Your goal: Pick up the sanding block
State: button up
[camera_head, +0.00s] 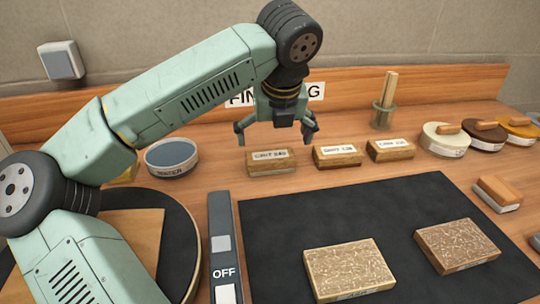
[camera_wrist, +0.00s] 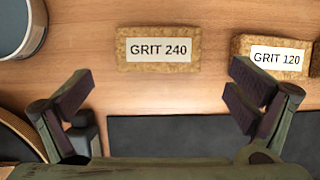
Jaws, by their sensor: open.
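A cork-like block labelled GRIT 240 (camera_head: 270,162) lies on the wooden bench; it also shows in the wrist view (camera_wrist: 158,58). My gripper (camera_head: 277,130) is open and empty above the GRIT 240 block. In the wrist view its fingers (camera_wrist: 160,90) are spread wide, with that block beyond the gap between them.
A black mat (camera_head: 285,225) holds two speckled blocks (camera_head: 348,270) (camera_head: 457,245). A round WATER container (camera_head: 171,158) stands left, a jar with sticks (camera_head: 382,115) behind. Round tins (camera_head: 445,140) and a wooden-backed block (camera_head: 497,195) are at right. A dark OFF switch strip (camera_head: 222,225) borders the mat.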

aim_at(270, 155)
jog(key=p+x, duration=0.2)
jog(key=x, duration=0.5)
jog(key=shift+w+a+f+p, duration=0.1)
jog(key=shift+w+f+p, duration=0.1)
jog(key=shift+w+p, duration=0.1)
jog(key=c, duration=0.9)
